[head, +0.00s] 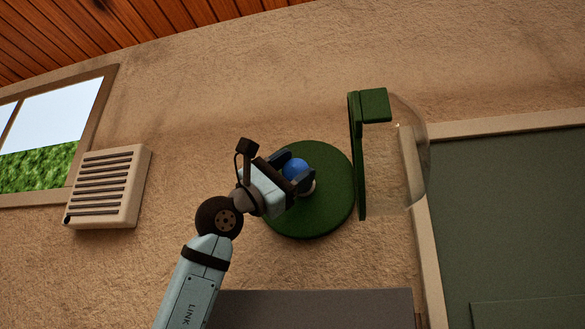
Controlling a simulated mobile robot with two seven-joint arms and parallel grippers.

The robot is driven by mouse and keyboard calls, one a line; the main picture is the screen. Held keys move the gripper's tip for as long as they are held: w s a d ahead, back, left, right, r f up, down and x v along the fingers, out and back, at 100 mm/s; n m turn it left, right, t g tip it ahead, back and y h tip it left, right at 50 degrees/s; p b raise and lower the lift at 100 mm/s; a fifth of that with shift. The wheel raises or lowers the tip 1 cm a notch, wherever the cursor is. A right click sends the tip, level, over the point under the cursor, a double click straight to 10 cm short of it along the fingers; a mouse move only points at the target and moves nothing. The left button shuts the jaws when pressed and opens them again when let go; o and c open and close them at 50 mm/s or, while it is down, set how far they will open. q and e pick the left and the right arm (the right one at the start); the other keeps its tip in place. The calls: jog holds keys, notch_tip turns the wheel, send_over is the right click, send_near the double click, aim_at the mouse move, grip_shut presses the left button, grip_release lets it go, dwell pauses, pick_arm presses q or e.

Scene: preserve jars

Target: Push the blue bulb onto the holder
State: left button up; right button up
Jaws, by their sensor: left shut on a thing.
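The blue bulb (296,169) sits between the fingers of my left gripper (292,172), which is shut on it. The gripper partly covers the bulb. A round green base (325,200) is mounted on the wall behind the bulb. My right gripper is not in view.
A green frame with a clear glass cover (357,155) stands open to the right of the base. A vented box (107,187) and a window (50,125) are on the left wall. A green panel (510,220) is at right. A grey surface (315,308) lies below.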

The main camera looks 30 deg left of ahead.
pick_arm(q)
jog(key=o, duration=0.9)
jog(key=shift+w, duration=0.25)
jog(key=shift+s+f, duration=0.1)
jog(key=shift+s+a+f+b, duration=0.15)
jog(key=shift+a+f+b, duration=0.05)
jog(key=shift+f+b, duration=0.1)
jog(key=shift+b+v, duration=2.7)
jog(key=shift+v, duration=3.75)
jog(key=shift+a+r, duration=0.15)
